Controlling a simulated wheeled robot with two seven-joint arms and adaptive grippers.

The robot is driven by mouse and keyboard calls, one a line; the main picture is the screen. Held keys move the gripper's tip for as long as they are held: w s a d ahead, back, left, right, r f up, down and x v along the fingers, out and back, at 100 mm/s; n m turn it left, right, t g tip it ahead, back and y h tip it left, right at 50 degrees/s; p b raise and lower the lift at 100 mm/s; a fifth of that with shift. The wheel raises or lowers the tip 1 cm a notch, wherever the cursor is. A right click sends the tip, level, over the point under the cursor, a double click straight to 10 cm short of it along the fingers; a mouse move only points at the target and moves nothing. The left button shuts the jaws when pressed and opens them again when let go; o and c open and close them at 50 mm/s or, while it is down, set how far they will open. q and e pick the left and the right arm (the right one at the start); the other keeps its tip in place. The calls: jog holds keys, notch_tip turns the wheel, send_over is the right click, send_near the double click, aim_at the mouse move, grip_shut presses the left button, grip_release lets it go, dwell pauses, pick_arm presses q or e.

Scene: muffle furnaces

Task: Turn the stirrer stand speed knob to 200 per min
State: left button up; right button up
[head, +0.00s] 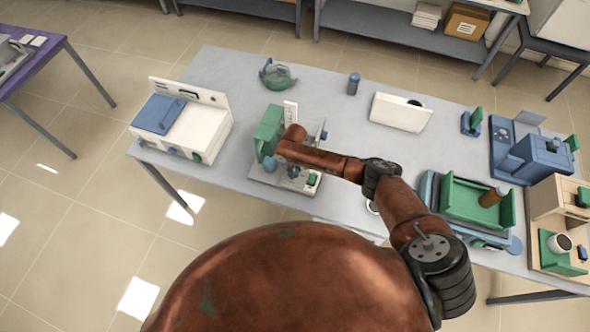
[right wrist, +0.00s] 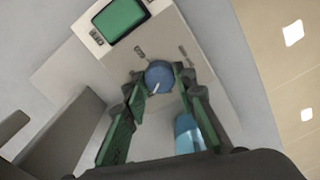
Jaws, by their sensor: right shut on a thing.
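The stirrer stand (head: 262,180) is on the grey table, left of its middle, partly hidden under my right arm. Its blue round knob (right wrist: 157,70) shows in the right wrist view, with a white pointer line toward the lower left. My right gripper (right wrist: 160,78) has its green-padded fingers on both sides of the knob and is shut on it. Small dark marks near the knob are too blurred to read. In the head view my wrist hides the knob. My left gripper is not in view.
A white device with a blue lid (head: 158,114) stands to the left on the table. Green trays (head: 462,200) and a blue instrument (head: 540,155) are at the right.

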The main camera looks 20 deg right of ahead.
dwell(0.3)
jog(key=o, duration=1.2)
jog(key=shift+c, duration=0.2)
jog(key=shift+r, duration=0.1)
notch_tip(320, 180, up, 12)
jog(key=shift+s, duration=0.1)
